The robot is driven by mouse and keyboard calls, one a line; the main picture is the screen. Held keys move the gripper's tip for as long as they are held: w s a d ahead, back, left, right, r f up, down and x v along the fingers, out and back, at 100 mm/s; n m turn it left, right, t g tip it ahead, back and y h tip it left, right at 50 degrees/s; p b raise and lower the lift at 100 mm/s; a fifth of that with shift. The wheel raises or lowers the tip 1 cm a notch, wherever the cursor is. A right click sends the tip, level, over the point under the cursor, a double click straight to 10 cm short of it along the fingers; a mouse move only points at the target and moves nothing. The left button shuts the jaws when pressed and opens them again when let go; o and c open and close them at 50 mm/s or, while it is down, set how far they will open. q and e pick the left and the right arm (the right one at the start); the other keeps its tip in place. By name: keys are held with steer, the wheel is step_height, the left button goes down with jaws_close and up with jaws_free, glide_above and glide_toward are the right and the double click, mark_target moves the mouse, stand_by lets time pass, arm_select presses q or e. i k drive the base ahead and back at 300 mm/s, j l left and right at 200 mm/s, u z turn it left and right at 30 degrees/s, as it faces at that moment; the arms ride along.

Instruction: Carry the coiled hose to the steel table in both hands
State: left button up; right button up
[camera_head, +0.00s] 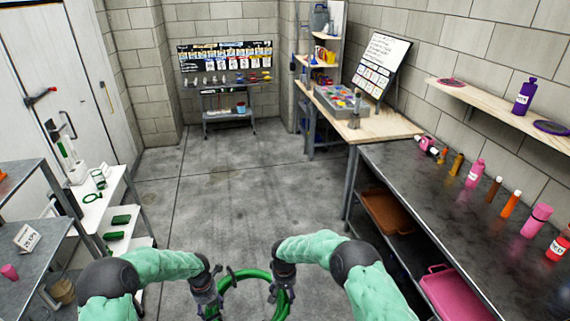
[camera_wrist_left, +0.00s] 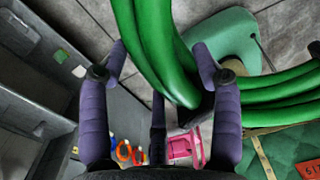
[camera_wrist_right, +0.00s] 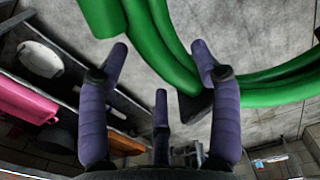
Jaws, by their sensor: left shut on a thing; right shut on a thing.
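The coiled green hose (camera_head: 253,273) is held up between my two grippers at the bottom middle of the head view. My left gripper (camera_head: 210,300) is shut on the left side of the coil; in the left wrist view the hose strands (camera_wrist_left: 155,45) pass between its purple fingers. My right gripper (camera_head: 282,283) is shut on the right side, and strands (camera_wrist_right: 165,45) run between its fingers in the right wrist view. The lower part of the coil is cut off by the head view's edge. A long dark steel-topped table (camera_head: 435,206) stands along the right wall.
Several bottles, including a pink one (camera_head: 536,220), line the table's wall side; its front top is bare. A brown tray (camera_head: 386,213) and pink tray (camera_head: 452,291) lie beneath. A wooden bench (camera_head: 373,125) stands beyond. Shelves (camera_head: 109,205) flank the left. The floor (camera_head: 235,180) ahead is clear.

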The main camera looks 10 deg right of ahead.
mark_target(448, 211)
steer(key=i, duration=1)
steer(key=i+j+z, duration=0.15)
steer(key=i, duration=0.6)
steer(key=z, duration=2.15)
